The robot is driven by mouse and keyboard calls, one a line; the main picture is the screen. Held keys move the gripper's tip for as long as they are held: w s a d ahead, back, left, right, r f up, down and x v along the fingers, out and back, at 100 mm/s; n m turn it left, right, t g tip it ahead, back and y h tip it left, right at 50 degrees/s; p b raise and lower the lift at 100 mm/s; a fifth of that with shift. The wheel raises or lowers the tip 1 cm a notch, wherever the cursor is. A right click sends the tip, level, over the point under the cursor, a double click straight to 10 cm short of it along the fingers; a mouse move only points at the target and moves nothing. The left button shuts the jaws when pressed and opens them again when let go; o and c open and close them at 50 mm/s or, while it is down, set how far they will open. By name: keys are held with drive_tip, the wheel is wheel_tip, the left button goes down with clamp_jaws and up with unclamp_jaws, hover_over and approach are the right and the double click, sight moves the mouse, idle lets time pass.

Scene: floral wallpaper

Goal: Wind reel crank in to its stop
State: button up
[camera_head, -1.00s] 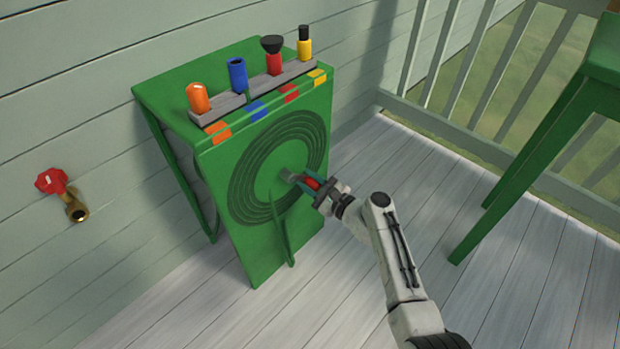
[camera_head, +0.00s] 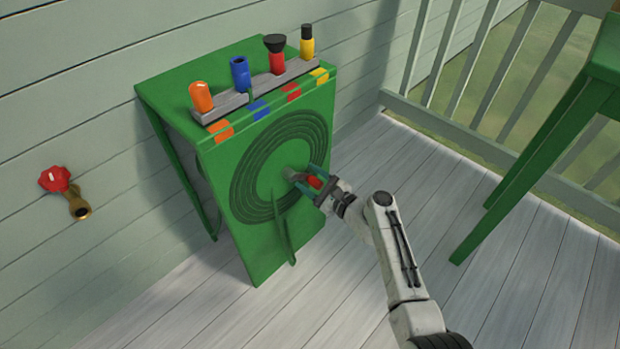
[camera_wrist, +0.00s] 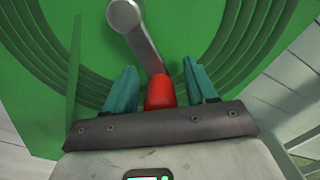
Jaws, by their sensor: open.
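The green hose reel box (camera_head: 232,235) stands against the wall, with dark hose coils (camera_head: 245,200) in rings on its front face. The reel crank has a grey arm (camera_head: 293,175) and a red handle (camera_head: 314,182). In the wrist view the crank arm (camera_wrist: 146,42) runs from a round hub at upper left down to the red handle (camera_wrist: 160,92). My gripper (camera_head: 311,180) is open, its teal fingers on either side of the red handle. The wrist view shows gaps between the handle and both fingers (camera_wrist: 158,85). The handle's near end is hidden by the gripper body.
Orange (camera_head: 202,97), blue (camera_head: 240,72), red (camera_head: 277,58) and yellow (camera_head: 307,44) nozzles stand in a grey rack on top. A brass tap with a red knob (camera_head: 54,179) is on the wall at left. A green stool (camera_head: 540,165) stands at right. The deck between is clear.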

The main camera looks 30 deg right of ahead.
drive_tip(key=p+v, duration=0.3)
drive_tip(key=v, duration=0.7)
drive_tip(key=shift+s, duration=0.3)
drive_tip(key=shift+d, duration=0.1)
drive_tip(key=w+m+b, duration=0.1)
drive_tip(key=w+m, duration=0.1)
drive_tip(key=w+a+m+b, duration=0.1)
drive_tip(key=w+m+b, duration=0.1)
drive_tip(key=w, duration=0.1)
drive_tip(key=w+a+m+b, duration=0.1)
drive_tip(key=w+m, duration=0.1)
drive_tip(key=shift+w+a, duration=0.15)
drive_tip(key=shift+w, duration=0.2)
idle(0.5)
drive_tip(key=shift+f, duration=0.1)
clamp_jaws()
idle(0.4)
